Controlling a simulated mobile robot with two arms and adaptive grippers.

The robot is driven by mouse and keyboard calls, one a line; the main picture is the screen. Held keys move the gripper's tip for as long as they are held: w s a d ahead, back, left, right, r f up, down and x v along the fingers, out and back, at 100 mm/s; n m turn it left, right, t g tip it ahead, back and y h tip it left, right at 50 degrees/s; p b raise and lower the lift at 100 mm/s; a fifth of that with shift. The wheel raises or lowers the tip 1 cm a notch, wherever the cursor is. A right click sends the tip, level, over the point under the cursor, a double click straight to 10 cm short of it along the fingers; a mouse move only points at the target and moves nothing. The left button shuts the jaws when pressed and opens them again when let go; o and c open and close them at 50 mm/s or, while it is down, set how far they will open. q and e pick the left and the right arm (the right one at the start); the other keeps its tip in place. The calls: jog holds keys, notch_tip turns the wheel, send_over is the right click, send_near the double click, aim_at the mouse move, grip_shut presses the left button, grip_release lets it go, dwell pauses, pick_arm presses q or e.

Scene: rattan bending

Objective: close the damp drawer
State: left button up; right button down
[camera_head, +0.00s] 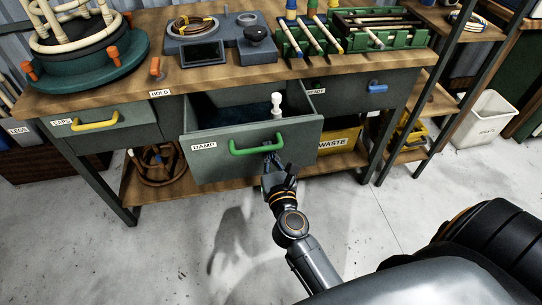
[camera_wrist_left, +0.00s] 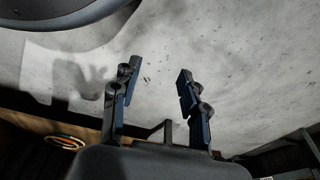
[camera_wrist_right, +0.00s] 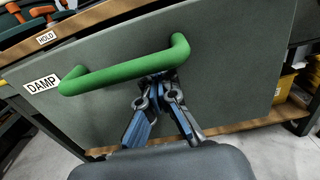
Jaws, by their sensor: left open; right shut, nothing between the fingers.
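The damp drawer (camera_head: 212,163) is pulled out from under the bench, its inside showing from above. A white-knobbed thing (camera_head: 276,106) stands up inside it. Its front carries a DAMP label and a green handle (camera_head: 257,145). My right gripper (camera_head: 270,160) is at the drawer front, just below the handle's right part. In the right wrist view the shut, empty fingertips (camera_wrist_right: 160,82) are close under the green handle (camera_wrist_right: 125,68); whether they touch the drawer front, I cannot tell. My left gripper (camera_wrist_left: 155,85) is open and empty above the floor, seen only in its own wrist view.
The CAPS drawer (camera_head: 98,127) with a yellow handle is at left. The READY drawer (camera_head: 362,92) with a blue handle is at right. A yellow WASTE bin (camera_head: 340,140) sits on the lower shelf. The floor in front is clear.

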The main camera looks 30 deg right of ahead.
pick_arm(q)
jog(key=shift+r, duration=0.3)
pick_arm(e)
jog(key=x, duration=1.9)
jog(key=shift+r, duration=0.2)
